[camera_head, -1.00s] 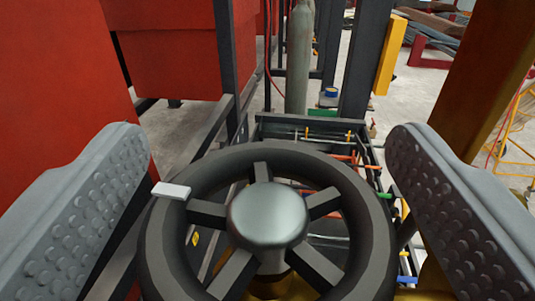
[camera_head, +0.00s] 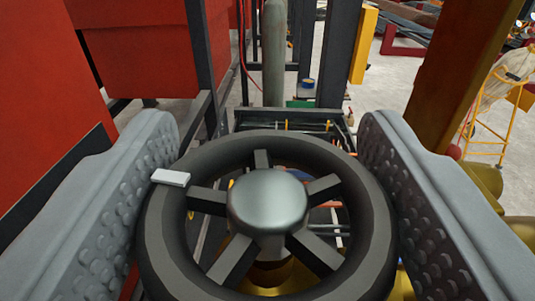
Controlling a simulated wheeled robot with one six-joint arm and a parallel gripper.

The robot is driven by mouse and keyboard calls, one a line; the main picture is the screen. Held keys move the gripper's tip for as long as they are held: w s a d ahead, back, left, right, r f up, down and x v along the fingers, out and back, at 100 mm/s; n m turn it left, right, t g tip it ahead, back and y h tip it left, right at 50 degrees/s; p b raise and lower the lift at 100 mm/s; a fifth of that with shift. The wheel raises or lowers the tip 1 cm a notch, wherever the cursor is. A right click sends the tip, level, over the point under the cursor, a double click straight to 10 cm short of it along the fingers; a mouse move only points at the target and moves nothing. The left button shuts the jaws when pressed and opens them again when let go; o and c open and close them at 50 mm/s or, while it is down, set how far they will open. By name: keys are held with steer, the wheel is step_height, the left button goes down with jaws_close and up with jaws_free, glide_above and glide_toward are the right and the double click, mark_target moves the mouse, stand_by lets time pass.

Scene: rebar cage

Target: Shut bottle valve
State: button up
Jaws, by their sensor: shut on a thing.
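The bottle valve is a dark handwheel (camera_head: 372,245) with several spokes and a round grey metal hub (camera_head: 267,200), in the lower middle of the view. A small white marker (camera_head: 171,177) sits on the upper left of its rim. Brass-coloured metal shows below the hub. My gripper (camera_head: 268,190) has one grey studded finger on each side of the wheel. Both fingers are close against the rim, shut on the wheel. The lower part of the wheel is cut off by the picture's bottom edge.
Red cabinets (camera_head: 140,50) stand at the left behind dark posts. A grey-green gas cylinder (camera_head: 274,55) stands at the back. A dark tray (camera_head: 290,119) with coloured items lies beyond the wheel. A brown post (camera_head: 455,80) and a yellow stand (camera_head: 490,120) are at the right.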

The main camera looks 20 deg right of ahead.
steer(key=shift+f+m+g+h, duration=0.1)
steer(key=shift+m+g+h, duration=1.55)
steer(key=shift+h, duration=0.75)
steer(key=shift+m, duration=0.35)
steer(key=shift+m+g+h, duration=2)
steer(key=shift+g+h, duration=0.1)
steer(key=shift+g, duration=0.45)
steer(key=m+g+h, duration=0.1)
steer(key=m+g, duration=0.1)
steer(key=g, duration=0.1)
steer(key=m+g+h, duration=0.1)
steer(key=m+g, duration=0.1)
steer(key=g, duration=0.1)
steer(key=shift+d+g, duration=0.1)
steer(key=shift+g, duration=0.2)
steer(key=shift+s+m+g, duration=0.2)
steer(key=shift+m+g, duration=1.8)
steer(key=shift+g, duration=0.8)
steer(key=shift+s+g+y, duration=0.1)
steer(key=shift+g+y, duration=0.2)
steer(key=o, duration=1)
steer(key=shift+c, duration=0.2)
